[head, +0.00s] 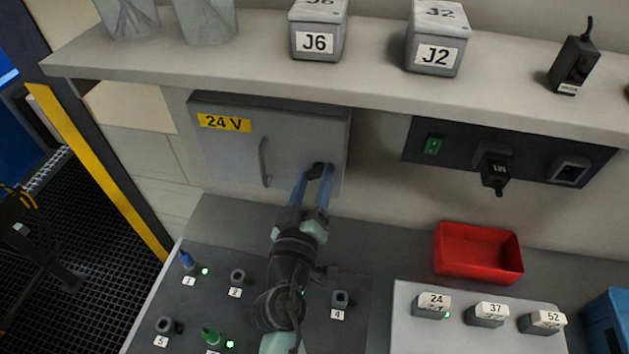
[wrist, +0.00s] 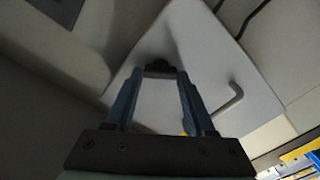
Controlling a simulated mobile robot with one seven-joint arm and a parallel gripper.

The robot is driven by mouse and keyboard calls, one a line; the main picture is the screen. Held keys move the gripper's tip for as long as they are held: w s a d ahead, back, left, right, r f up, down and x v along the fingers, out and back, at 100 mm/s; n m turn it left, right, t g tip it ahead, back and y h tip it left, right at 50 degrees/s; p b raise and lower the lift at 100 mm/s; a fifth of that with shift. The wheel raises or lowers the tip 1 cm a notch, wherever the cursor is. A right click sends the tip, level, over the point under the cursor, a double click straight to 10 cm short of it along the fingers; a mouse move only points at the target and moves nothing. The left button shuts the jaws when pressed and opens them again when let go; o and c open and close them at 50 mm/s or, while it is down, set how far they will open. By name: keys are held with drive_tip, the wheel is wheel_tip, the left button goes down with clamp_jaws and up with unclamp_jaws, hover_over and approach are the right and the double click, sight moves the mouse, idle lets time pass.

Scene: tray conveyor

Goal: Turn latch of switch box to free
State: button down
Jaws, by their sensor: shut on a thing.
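The switch box (head: 225,150) is a grey cabinet with a yellow 24 V label, under the shelf in the head view. Its door is closed or nearly so and carries a bar handle (head: 264,162). The dark latch (head: 314,171) is at the door's right side. My gripper (head: 318,172) has its blue fingers on the latch and is shut on it. In the wrist view the latch (wrist: 158,67) sits between the fingertips (wrist: 158,75), and the handle (wrist: 230,103) is to the right. The fingers partly hide the latch, so I cannot tell its exact angle.
A shelf (head: 250,75) with boxes J6 (head: 317,30) and J2 (head: 437,40) overhangs the box. A dark socket panel (head: 520,160) is right of it. A red tray (head: 478,253) and a panel of numbered plugs (head: 215,260) lie below.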

drive_tip(key=n, duration=0.5)
drive_tip(key=shift+a+f+n, duration=0.1)
drive_tip(key=shift+n, duration=0.2)
drive_tip(key=n, duration=0.5)
drive_tip(key=shift+f+p, duration=0.1)
drive_tip(key=shift+p, duration=0.2)
drive_tip(key=shift+n, duration=0.3)
drive_tip(key=shift+c, duration=1.2)
unclamp_jaws()
drive_tip(key=s+a+b, duration=0.2)
drive_tip(key=s+b, duration=0.2)
drive_tip(key=s, duration=0.8)
drive_tip(key=shift+s+a, duration=0.25)
drive_tip(key=shift+s, duration=0.1)
